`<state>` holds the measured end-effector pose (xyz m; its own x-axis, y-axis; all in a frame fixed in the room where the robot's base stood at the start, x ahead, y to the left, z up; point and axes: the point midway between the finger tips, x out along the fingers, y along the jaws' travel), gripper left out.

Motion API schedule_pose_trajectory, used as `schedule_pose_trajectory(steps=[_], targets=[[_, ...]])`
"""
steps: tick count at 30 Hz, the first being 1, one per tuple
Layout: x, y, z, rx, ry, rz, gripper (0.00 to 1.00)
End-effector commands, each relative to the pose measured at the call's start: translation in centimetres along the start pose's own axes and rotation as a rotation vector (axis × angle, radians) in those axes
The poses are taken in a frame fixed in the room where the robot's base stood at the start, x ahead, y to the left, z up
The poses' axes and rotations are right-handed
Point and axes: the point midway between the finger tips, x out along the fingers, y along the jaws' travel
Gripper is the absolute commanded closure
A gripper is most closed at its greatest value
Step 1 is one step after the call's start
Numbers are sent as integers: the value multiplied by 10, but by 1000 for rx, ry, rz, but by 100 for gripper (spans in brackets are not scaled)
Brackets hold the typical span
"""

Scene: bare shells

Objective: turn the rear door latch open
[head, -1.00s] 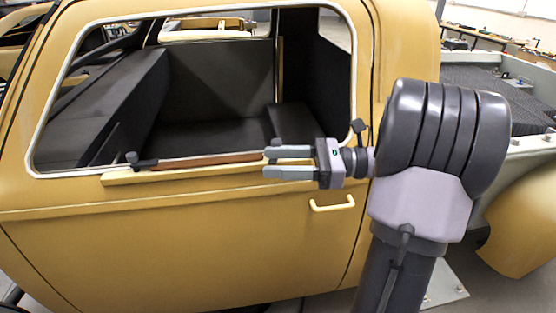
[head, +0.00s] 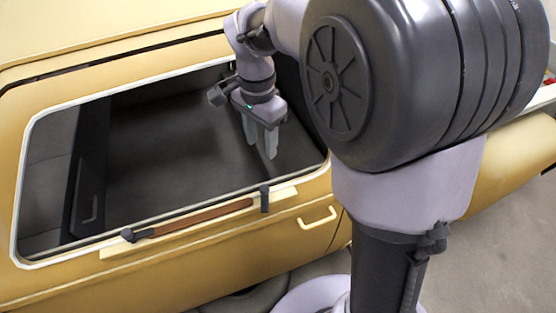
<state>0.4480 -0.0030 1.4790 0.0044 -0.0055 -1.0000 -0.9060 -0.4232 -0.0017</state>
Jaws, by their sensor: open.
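The yellow door (head: 200,270) has a window opening with a white rim and a wooden sill strip. A small dark latch (head: 264,199) at the right end of the brown strip stands crosswise to the sill. A second dark latch (head: 138,235) at the left end lies along the strip. I cannot tell for sure which one is the rear latch. My gripper (head: 260,153) points down in front of the dark cab interior, above and apart from the right latch. Its two fingers are apart with nothing between them. Whether the fingertips are inside the opening is unclear.
A cream door handle (head: 317,218) sits below the right latch. The white window rim (head: 22,190) frames the opening around my gripper. A dark inner panel (head: 90,170) stands at the left inside the cab. My arm covers the right part of the view.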

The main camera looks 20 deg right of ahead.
Motion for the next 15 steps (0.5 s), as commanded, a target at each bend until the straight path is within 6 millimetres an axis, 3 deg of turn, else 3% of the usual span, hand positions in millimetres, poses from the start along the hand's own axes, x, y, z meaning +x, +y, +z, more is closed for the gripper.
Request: schedule_pose_trajectory(steps=[9, 15], targets=[[97, 3, 2, 3, -9, 8, 53], [143, 2, 2, 3, -8, 6, 53]])
